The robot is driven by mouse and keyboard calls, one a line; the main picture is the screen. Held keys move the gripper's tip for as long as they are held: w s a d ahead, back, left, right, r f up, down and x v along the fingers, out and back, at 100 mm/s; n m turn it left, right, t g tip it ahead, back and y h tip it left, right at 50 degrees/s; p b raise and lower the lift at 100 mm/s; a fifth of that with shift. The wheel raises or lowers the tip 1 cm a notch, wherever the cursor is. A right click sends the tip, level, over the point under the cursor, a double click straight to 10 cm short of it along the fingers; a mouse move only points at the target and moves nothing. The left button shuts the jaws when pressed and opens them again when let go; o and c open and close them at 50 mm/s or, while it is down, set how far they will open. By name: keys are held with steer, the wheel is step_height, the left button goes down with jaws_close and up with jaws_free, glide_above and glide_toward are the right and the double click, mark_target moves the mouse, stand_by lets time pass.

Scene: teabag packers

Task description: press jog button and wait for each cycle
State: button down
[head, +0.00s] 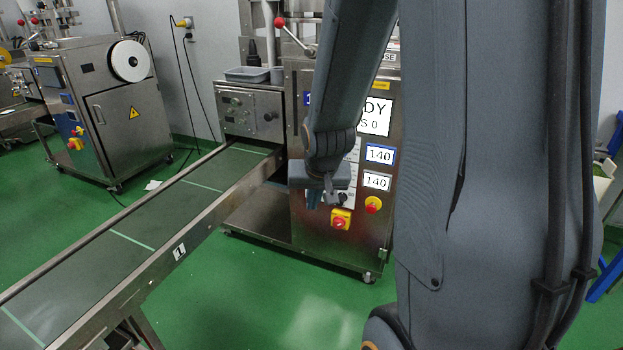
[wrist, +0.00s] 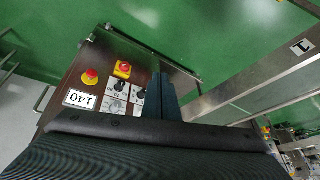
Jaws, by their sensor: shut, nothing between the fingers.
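The packing machine's control panel (head: 382,220) faces me in the head view. It carries two small displays reading 140, a partly covered screen showing "DY" and "S 0", a red button (head: 373,204) and a red switch on a yellow plate (head: 341,219). In the wrist view the panel (wrist: 85,112) shows turned, with the red button (wrist: 91,77), the switch (wrist: 122,69) and black knobs (wrist: 141,92). My gripper (head: 314,199) is shut and empty in front of the panel's left part; contact cannot be told. I cannot make out which control is the jog button.
A conveyor (head: 130,238), labelled 1, runs from the machine to the lower left. A grey tray (head: 247,74) rests on the machine's left box. Another machine (head: 110,105) stands at the back left. Green floor (head: 240,305) is clear in front of the panel.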

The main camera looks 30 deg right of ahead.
steer(key=w+d+f+m+t+b, duration=0.2)
steer(key=w+f+t+b, duration=0.2)
steer(key=w, duration=0.3)
steer(key=w+d+f+m+t+h+b, duration=0.1)
steer(key=w+d+f+m+t+b, duration=0.2)
steer(key=w, duration=0.5)
steer(key=w+d+f+m+t+b, duration=0.2)
steer(key=w+f+m+t+b, duration=0.1)
steer(key=w+f+t+b, duration=0.2)
steer(key=w+f+t, duration=0.1)
steer(key=w+t, duration=0.1)
steer(key=t, duration=0.1)
steer(key=shift+w+d+f, duration=0.2)
steer(key=shift+d+f, duration=0.15)
steer(key=shift+w+d+b, duration=0.1)
steer(key=shift+b, duration=0.2)
steer(key=w+d+b, duration=0.3)
steer(key=w+d, duration=0.2)
steer(key=d, duration=0.1)
steer(key=shift+w+d, duration=0.15)
steer(key=shift+d, duration=0.25)
stand_by(0.5)
steer(key=shift+w+d, duration=0.25)
steer(key=shift+d, duration=0.05)
